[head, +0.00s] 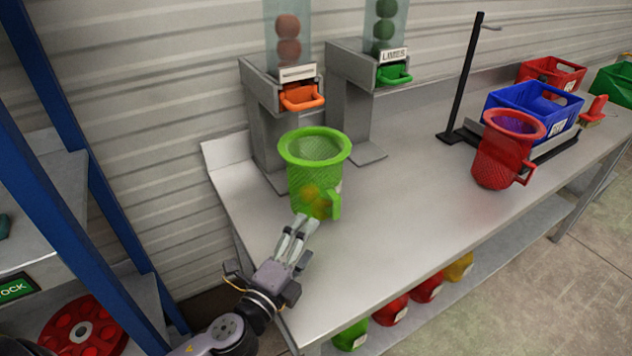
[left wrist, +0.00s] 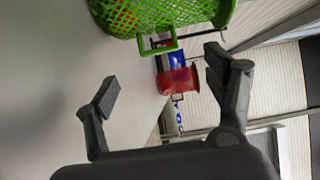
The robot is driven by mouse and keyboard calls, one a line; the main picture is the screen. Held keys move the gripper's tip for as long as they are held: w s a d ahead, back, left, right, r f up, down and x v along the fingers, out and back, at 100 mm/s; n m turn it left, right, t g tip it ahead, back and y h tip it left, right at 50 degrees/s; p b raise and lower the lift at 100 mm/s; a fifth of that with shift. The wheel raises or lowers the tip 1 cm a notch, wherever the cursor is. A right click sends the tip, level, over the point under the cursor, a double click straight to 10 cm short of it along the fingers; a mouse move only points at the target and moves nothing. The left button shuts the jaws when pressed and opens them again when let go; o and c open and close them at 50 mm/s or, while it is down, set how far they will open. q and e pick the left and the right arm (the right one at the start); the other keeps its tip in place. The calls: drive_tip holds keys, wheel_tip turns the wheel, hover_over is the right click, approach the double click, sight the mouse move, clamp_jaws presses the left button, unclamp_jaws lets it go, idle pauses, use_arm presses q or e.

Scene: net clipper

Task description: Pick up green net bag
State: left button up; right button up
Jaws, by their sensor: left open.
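The green net bag (head: 315,172) stands upright on the metal table, below the left dispenser, with orange-yellow round things showing through its mesh low down. Its handle (head: 334,205) faces the front right. My left gripper (head: 306,222) is just in front of the bag, close to its lower front. In the left wrist view the open gripper (left wrist: 155,75) has its fingers wide apart and nothing between them. The green net bag (left wrist: 165,14) is at the top there, with its handle (left wrist: 157,42) beyond the fingers. My right gripper is not in view.
Two dispensers, one with an orange chute (head: 301,97), one with a green chute (head: 394,75), stand behind the bag. A red net bag (head: 505,155), a blue crate (head: 532,108) and a black post (head: 463,80) are to the right. The table (head: 400,220) between is clear.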

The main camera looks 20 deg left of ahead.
sight(333, 210)
use_arm(q)
drive_tip(key=w, duration=0.3)
drive_tip(key=w+p, duration=0.1)
drive_tip(key=shift+w+d, duration=0.3)
drive_tip(key=shift+w, duration=0.1)
drive_tip(key=shift+w+d, duration=0.1)
drive_tip(key=shift+w, duration=0.4)
drive_tip(key=w+p, duration=0.1)
drive_tip(key=w, duration=0.1)
drive_tip(key=w+d, duration=0.1)
drive_tip(key=w, duration=0.1)
drive_tip(key=shift+w+f+p, duration=0.1)
drive_tip(key=shift+p, duration=0.25)
drive_tip(key=shift+w+f, duration=0.15)
drive_tip(key=shift+w, duration=0.35)
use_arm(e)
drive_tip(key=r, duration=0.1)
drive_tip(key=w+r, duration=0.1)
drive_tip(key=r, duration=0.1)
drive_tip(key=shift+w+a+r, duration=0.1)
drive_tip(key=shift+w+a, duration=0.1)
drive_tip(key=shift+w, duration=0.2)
use_arm(q)
drive_tip(key=shift+s, duration=0.1)
drive_tip(key=shift+c, duration=0.4)
drive_tip(key=c, duration=1.1)
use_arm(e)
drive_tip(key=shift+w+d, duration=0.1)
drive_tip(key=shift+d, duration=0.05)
